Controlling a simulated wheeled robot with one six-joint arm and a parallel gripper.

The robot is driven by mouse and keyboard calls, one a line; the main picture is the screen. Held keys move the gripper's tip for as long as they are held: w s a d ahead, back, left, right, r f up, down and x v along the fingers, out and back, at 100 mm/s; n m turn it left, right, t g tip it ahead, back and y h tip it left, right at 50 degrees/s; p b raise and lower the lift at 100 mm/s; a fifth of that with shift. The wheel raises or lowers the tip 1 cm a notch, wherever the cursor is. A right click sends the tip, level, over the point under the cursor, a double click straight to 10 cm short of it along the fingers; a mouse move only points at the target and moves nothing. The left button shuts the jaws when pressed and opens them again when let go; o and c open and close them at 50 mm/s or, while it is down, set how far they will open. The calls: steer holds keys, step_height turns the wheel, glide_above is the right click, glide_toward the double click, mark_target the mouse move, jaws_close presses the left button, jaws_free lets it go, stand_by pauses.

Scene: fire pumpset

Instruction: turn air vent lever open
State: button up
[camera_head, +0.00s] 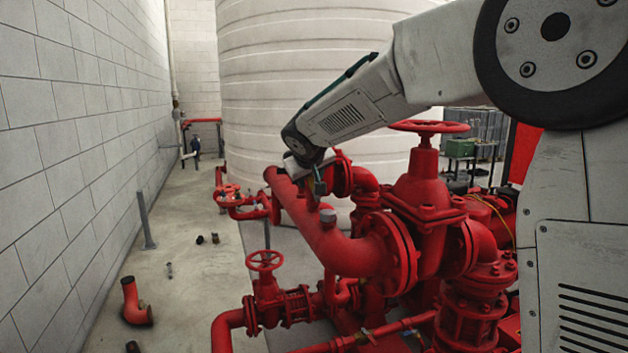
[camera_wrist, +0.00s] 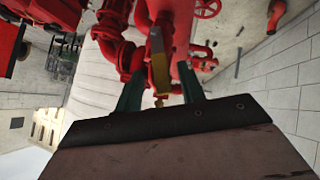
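In the wrist view, a small brass-yellow valve part (camera_wrist: 160,74), which appears to be the air vent with its lever, lies between my gripper's green fingers. My gripper (camera_wrist: 160,92) is open, with a finger on each side of this part and gaps visible. I cannot tell whether either finger touches it. In the head view, my gripper (camera_head: 314,184) hangs just above the big red pipe (camera_head: 335,243). A small grey fitting (camera_head: 328,215) stands on the pipe just below the fingers. The lever's exact position is hidden or too small to tell there.
A large red gate valve with a handwheel (camera_head: 429,127) stands right of the gripper. A smaller red handwheel (camera_head: 264,261) is lower left. A big white tank (camera_head: 290,70) rises behind. The concrete floor (camera_head: 190,240) at left has loose pipe pieces, including a red elbow (camera_head: 135,305).

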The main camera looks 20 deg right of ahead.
steer(key=v, duration=0.6)
steer(key=shift+d+r, duration=0.1)
steer(key=shift+d, duration=0.05)
